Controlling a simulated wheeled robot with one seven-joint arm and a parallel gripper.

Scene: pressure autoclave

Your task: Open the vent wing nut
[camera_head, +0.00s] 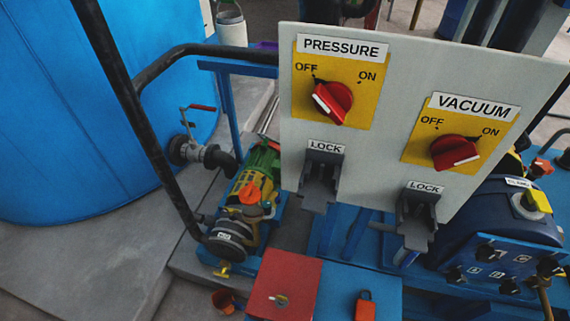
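No part is readable as the vent label, so I cannot tell for sure which fitting is the vent wing nut. A small yellow wing-shaped handle (222,270) sits low at the front of the green and yellow pump (255,180), below its dark round end. At the right, a dark blue vessel (480,215) carries a yellow block-shaped fitting (538,201) beside a small white label. Several black knobs (487,252) are on the blue panel at its front. My gripper is not in view.
A grey panel (385,75) with red PRESSURE (332,101) and VACUUM (455,151) knobs and two LOCK brackets stands in front. A blue tank (80,110) and black rail (130,100) are left. Grey floor is clear lower left.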

